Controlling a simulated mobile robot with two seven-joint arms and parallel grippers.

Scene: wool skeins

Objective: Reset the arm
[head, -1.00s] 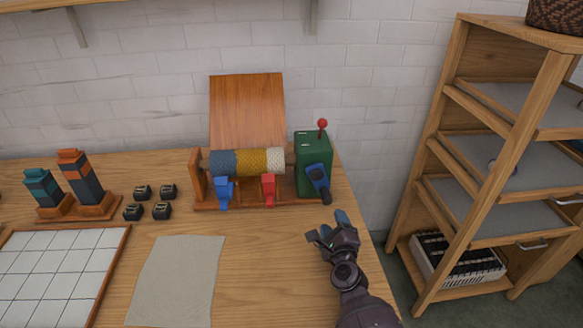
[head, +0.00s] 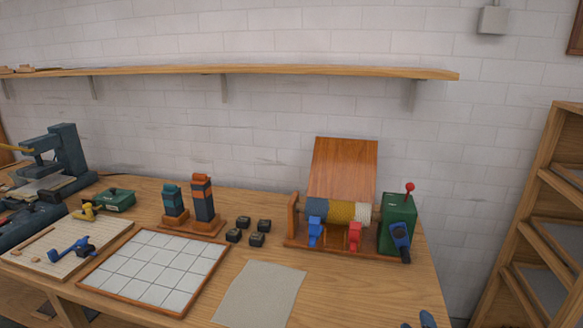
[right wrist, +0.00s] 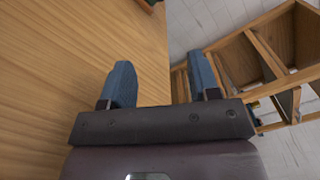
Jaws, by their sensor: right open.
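My right gripper (right wrist: 162,85) is open and empty in the right wrist view, its two blue fingers apart over the right edge of the wooden table (right wrist: 60,70). In the head view only the blue fingertips of my right gripper (head: 420,321) show at the bottom edge. The winding machine with blue, yellow and white wool (head: 341,213) stands on the table beyond it, apart from it. Its green box (head: 398,222) has a red-knobbed lever and a blue handle. My left gripper is not in view.
A white tiled board (head: 155,270), a grey cloth (head: 258,294) and several small black blocks (head: 257,239) lie on the table. Two banded stacks (head: 203,200) stand behind. A wooden shelf unit (head: 545,220) stands right, past a floor gap. A wall shelf (head: 230,71) runs above.

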